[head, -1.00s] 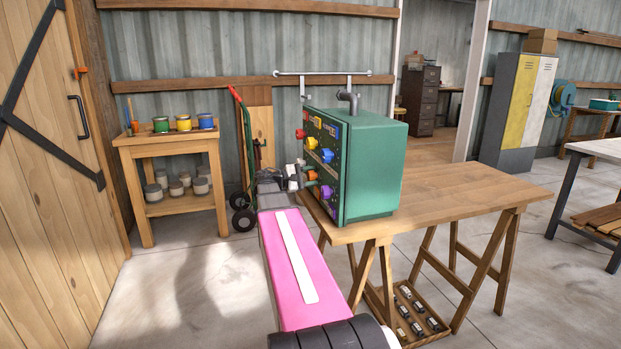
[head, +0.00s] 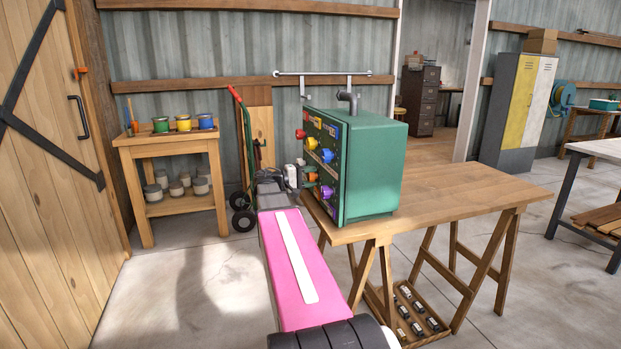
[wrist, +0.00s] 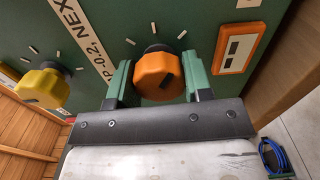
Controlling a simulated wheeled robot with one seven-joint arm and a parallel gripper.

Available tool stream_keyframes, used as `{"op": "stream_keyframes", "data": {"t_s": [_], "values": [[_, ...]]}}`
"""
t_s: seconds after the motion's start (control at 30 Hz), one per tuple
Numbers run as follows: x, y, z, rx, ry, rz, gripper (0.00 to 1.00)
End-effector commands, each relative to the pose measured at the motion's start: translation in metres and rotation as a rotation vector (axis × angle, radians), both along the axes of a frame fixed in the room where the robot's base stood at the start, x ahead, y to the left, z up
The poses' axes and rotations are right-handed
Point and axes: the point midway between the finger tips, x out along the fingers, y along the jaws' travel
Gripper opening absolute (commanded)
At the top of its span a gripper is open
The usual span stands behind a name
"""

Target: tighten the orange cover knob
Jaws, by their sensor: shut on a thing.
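The orange cover knob (wrist: 157,76) sits on the dark green panel of the machine, between the two fingers of my gripper (wrist: 158,84) in the wrist view. The fingers are shut on it from left and right. In the head view, my gripper (head: 305,176) is at the left face of the green machine (head: 373,170), which stands on the wooden table (head: 450,195). The orange knob is mostly hidden behind my gripper there. White tick marks surround the knob.
A yellow knob (wrist: 44,87) is left of the orange one. An orange-framed switch plate (wrist: 239,48) is close on the right. Other coloured knobs, including a purple one (head: 326,192), are near my gripper. A hand truck (head: 243,170) stands behind.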

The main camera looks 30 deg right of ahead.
Motion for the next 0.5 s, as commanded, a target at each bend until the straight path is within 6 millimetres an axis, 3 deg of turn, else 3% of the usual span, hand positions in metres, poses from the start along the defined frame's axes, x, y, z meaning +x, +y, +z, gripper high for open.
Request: {"op": "stream_keyframes", "data": {"t_s": [0.5], "values": [[-0.0006,0.0007,-0.0005,-0.049,-0.216,-0.001,0.22]]}}
